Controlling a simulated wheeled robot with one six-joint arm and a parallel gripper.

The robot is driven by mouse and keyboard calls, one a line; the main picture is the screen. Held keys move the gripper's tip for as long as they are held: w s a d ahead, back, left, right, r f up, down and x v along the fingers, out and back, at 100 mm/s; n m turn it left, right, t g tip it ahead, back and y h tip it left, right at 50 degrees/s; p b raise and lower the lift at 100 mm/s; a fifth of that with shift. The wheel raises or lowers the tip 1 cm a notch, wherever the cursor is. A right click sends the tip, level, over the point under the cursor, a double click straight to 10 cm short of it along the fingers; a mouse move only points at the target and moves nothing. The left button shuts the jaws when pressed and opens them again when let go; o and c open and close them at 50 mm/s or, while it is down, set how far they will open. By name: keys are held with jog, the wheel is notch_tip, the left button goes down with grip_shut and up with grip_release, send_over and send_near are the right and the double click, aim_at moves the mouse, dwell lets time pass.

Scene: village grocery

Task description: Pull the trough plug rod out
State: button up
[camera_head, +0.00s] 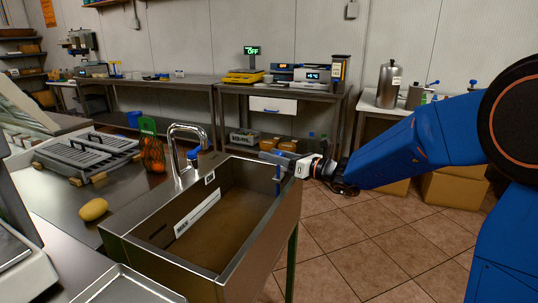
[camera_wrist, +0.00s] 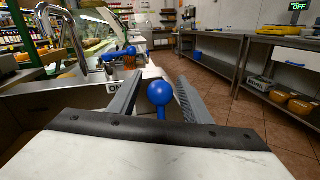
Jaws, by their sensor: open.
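The steel trough (camera_head: 215,272) stands in the middle of the head view, with a brownish interior and a white labelled strip on its inner wall. The plug rod (camera_head: 278,174) shows as a short blue upright piece at the trough's far right corner. In the wrist view its round blue knob (camera_wrist: 159,92) and stem stand between my fingers. My gripper (camera_head: 274,157) is at the rod's top, pointing left over the trough's corner. In the wrist view my gripper (camera_wrist: 160,80) is open, one finger on each side of the knob, with visible gaps. The rod's lower end is hidden.
A curved steel tap (camera_head: 187,140) with a blue handle rises at the trough's back left edge. A yellow potato-like item (camera_head: 93,209), a net bag (camera_head: 152,152) and a slatted rack (camera_head: 85,155) lie on the left counter.

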jog(key=shift+x, duration=0.95)
grip_shut()
jog(key=shift+r, duration=2.05)
grip_release()
jog(key=shift+d, duration=0.1)
